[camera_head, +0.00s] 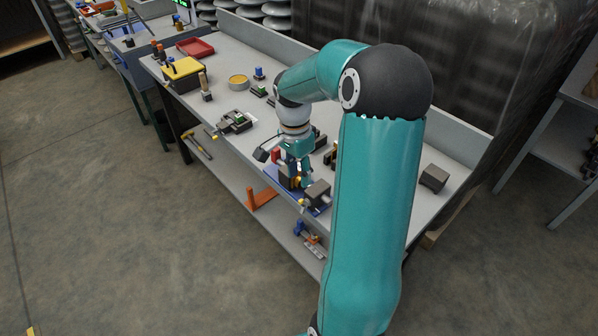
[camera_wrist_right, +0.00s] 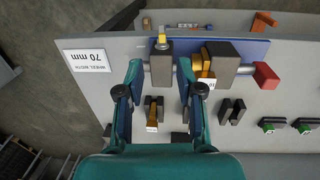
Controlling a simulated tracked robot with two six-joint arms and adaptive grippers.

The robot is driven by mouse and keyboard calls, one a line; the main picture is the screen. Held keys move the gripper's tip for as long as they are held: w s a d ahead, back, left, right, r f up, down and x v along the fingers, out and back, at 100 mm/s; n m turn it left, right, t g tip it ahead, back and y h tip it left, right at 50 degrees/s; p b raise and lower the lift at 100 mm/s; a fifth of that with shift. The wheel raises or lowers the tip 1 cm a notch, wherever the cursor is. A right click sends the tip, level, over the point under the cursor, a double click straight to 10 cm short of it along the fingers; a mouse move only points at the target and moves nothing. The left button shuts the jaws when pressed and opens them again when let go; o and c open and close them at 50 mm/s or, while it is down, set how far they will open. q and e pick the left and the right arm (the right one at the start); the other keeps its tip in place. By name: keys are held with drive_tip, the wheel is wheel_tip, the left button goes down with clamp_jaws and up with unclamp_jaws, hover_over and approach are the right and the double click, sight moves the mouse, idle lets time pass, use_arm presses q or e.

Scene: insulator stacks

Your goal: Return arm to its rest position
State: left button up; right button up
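My right arm (camera_head: 375,215) rises from the bottom of the head view, bends at its black elbow and reaches over the workbench (camera_head: 222,78). Its wrist points down at the bench's front part, beside a dark grey block (camera_head: 318,191). In the right wrist view, the right gripper (camera_wrist_right: 160,72) has its two fingers spread apart. My left gripper is in neither view.
Near the gripper are a blue plate (camera_wrist_right: 255,48), a red block (camera_wrist_right: 266,76) and a grey block (camera_wrist_right: 223,63). A yellow-topped box (camera_head: 182,70), red tray (camera_head: 195,47) and another dark block (camera_head: 434,178) are on the bench. Open floor (camera_head: 150,230) lies in front.

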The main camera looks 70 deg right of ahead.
idle(0.3)
drive_tip(key=w+a+f+n+g+y, duration=0.1)
drive_tip(key=w+a+f+n, duration=0.25)
drive_tip(key=a+f, duration=0.4)
drive_tip(key=w+a+f+n+g+y, duration=0.25)
drive_tip(key=w+a+f, duration=0.2)
drive_tip(key=a, duration=0.65)
drive_tip(key=s+a+f+n+t, duration=0.1)
drive_tip(key=s+a+f+n, duration=0.45)
drive_tip(key=a, duration=0.55)
drive_tip(key=s+a+f+n, duration=0.2)
drive_tip(key=a+f+n, duration=0.4)
drive_tip(key=a+f, duration=0.4)
drive_tip(key=w+n+t, duration=0.2)
drive_tip(key=w, duration=0.1)
drive_tip(key=w+n+t, duration=0.2)
drive_tip(key=shift+w+a+r, duration=0.15)
drive_tip(key=shift+a+r, duration=0.05)
drive_tip(key=shift+a, duration=0.1)
drive_tip(key=shift+d, duration=0.1)
